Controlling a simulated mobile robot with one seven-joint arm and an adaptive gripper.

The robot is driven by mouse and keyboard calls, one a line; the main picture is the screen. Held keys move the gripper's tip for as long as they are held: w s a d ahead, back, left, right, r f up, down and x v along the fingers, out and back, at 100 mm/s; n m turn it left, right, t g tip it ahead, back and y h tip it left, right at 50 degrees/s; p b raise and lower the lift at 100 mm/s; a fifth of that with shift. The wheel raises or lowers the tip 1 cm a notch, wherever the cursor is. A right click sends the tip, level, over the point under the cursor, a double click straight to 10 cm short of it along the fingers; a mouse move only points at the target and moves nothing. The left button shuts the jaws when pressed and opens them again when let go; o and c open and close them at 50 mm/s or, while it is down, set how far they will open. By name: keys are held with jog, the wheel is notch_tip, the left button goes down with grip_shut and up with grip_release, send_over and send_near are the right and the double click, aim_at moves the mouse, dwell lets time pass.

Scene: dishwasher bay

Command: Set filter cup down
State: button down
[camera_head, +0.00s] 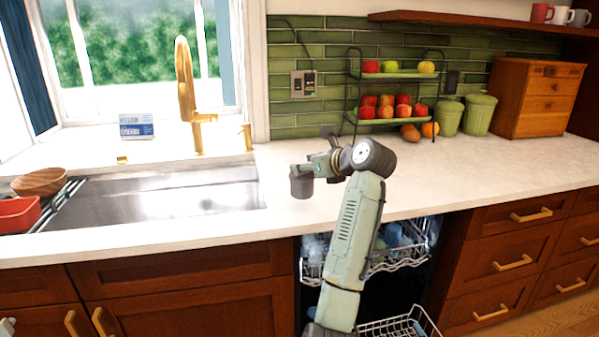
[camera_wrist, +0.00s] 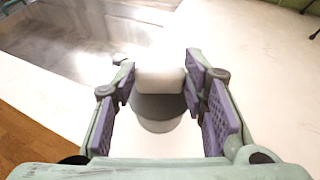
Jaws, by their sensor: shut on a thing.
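The filter cup (camera_head: 301,184) is a small dark grey cylinder at the right end of the sink. It looks upright, over the white countertop. My gripper (camera_head: 310,166) is shut on its upper part. In the wrist view, the cup (camera_wrist: 157,104) shows a pale top between my purple finger pads, with a grey body below it. I cannot tell whether its base touches the counter.
The steel sink (camera_head: 150,198) lies to the left, with a red container (camera_head: 18,215) and a wooden bowl (camera_head: 40,182) at its far left. A fruit rack (camera_head: 395,112) stands behind. The open dishwasher rack (camera_head: 390,258) is below the counter. Countertop right of my arm is clear.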

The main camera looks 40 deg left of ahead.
aim_at(301, 177)
jog(key=shift+s+a, duration=0.3)
jog(key=shift+a, duration=0.5)
jog(key=shift+f+p, duration=0.8)
jog(key=shift+f, duration=1)
jog(key=shift+f, duration=0.2)
jog(key=c, duration=1)
grip_release()
